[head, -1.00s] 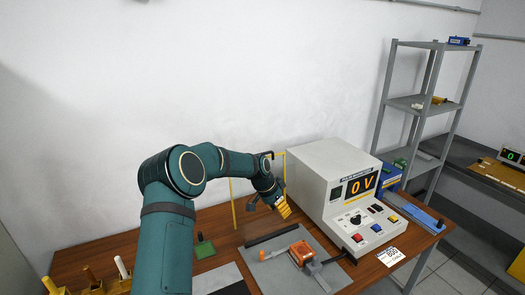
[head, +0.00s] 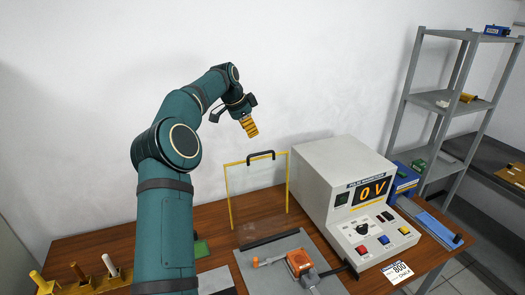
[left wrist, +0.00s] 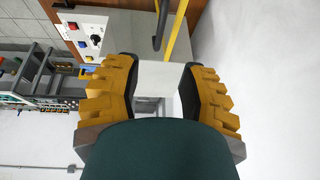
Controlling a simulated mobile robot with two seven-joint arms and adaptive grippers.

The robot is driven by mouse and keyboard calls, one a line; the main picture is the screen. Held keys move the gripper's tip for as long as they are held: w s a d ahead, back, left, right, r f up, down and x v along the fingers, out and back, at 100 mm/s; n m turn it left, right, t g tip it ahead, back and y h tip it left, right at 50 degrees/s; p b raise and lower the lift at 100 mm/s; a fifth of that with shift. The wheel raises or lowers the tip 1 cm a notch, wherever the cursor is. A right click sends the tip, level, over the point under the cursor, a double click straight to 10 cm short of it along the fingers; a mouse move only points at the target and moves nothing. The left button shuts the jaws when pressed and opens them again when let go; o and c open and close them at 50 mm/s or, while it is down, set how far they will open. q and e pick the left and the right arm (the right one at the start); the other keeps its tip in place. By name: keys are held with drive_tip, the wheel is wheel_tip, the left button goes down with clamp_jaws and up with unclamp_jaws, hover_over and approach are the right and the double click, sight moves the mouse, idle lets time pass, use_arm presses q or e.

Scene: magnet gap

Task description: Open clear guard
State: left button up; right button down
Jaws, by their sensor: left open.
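The clear guard (head: 258,188) is a see-through panel in a thin yellow frame. It stands upright on the table behind a grey plate. A black handle (head: 261,155) sits on its top bar. My left gripper (head: 249,128) has yellow ridged fingers and is above the guard, apart from the handle. In the left wrist view my left gripper (left wrist: 158,68) is open with nothing between its fingers. A yellow frame bar (left wrist: 178,30) and the dark handle (left wrist: 161,24) show beyond the fingers at the top of that view. My right gripper is not in view.
The pulse magnetizer (head: 350,205), reading 0 V, stands right of the guard. An orange clamp (head: 299,262) lies on the grey plate (head: 262,277) in front. A grey shelf (head: 447,103) stands at the right. The wall behind is bare.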

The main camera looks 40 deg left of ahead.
sight(260, 154)
use_arm(q)
drive_tip(key=x, duration=1.1)
drive_tip(key=shift+f, duration=0.1)
clamp_jaws()
drive_tip(key=shift+d+f, duration=0.1)
